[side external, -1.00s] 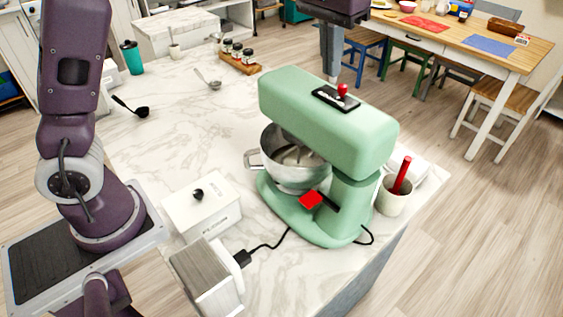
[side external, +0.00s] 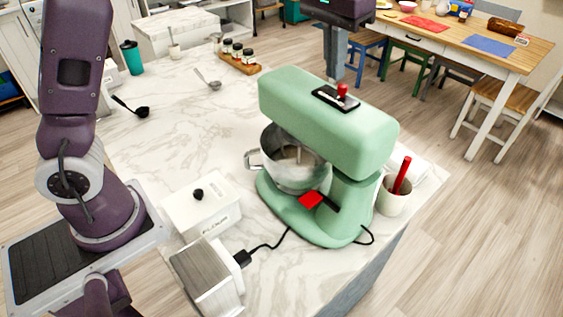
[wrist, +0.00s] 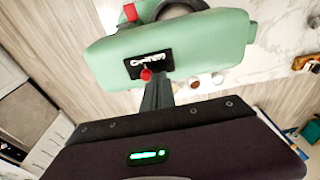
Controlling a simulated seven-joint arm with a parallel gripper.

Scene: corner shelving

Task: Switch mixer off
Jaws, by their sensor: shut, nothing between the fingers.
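The mint-green stand mixer (side external: 350,130) stands upright on the marble counter with its steel bowl (side external: 290,170) under the head. A red knob (side external: 342,90) sits on a black plate on top of the head; it also shows in the wrist view (wrist: 146,74). A red lever (side external: 311,200) is at the mixer's base. My gripper (side external: 334,78) is shut and empty, pointing down just beside the red knob. In the wrist view its fingers (wrist: 157,96) end close to the knob; I cannot tell whether they touch it.
A white flour box (side external: 205,212) and a power outlet block (side external: 208,280) with the plugged cord stand in front of the mixer. A cup with a red handle (side external: 394,197) is at its right. A spice rack (side external: 240,62) is behind. The counter's left middle is mostly clear.

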